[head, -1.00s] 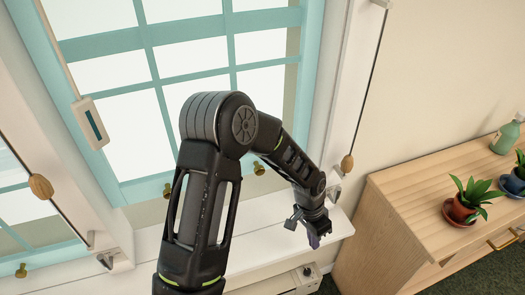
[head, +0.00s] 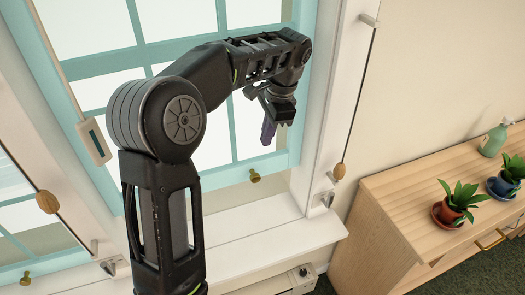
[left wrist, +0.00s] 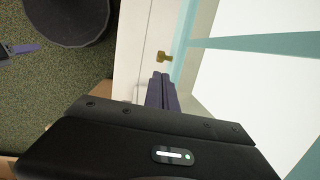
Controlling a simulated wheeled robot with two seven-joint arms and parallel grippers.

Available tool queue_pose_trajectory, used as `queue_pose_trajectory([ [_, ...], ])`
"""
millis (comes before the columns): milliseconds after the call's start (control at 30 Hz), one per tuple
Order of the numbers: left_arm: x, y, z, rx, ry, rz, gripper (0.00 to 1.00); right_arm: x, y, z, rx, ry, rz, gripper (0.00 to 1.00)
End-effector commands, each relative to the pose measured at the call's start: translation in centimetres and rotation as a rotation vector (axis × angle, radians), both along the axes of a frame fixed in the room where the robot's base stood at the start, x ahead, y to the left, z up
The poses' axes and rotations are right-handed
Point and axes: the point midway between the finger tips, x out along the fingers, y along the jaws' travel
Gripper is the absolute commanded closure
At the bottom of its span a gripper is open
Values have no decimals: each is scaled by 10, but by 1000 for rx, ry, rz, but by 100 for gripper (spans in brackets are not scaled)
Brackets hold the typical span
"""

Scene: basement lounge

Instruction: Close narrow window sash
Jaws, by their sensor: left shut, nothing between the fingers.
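A teal-framed window sash (head: 294,150) with several panes fills the upper middle of the head view. A brass knob (head: 255,176) sits at its lower rail, and a beige strip shows between that rail and the white sill (head: 270,228). My left gripper (head: 268,132) is shut and empty, in front of the sash's lower right part, above the knob in the picture. In the left wrist view its fingers (left wrist: 160,90) point toward a brass knob (left wrist: 165,57), apart from it. What appears to be my right gripper (left wrist: 20,48) shows at the left edge; its jaws are unclear.
Another teal window (head: 22,232) stands at the far left. A cord with a wooden pull (head: 339,171) hangs right of the sash. A wooden cabinet (head: 400,195) with potted plants (head: 456,202) and a green bottle (head: 494,140) stands at right.

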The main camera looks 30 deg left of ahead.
Motion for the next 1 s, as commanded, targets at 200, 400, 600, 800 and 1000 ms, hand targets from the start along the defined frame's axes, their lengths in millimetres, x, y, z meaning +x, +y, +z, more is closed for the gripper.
queue_pose_trajectory([
  [200,-2,5,-33,1,1,1,100,3,1,-28,7,-9,2,64],
  [400,-5,12,-63,0,5,1,100,5,2,-34,11,-15,4,64],
  [600,-7,19,-101,0,5,1,100,4,2,-29,9,-14,4,64],
  [800,-8,23,-126,0,3,1,100,4,2,-25,7,-11,4,64],
  [1000,-9,24,-133,-1,1,0,100,4,2,-25,7,-11,3,64],
])
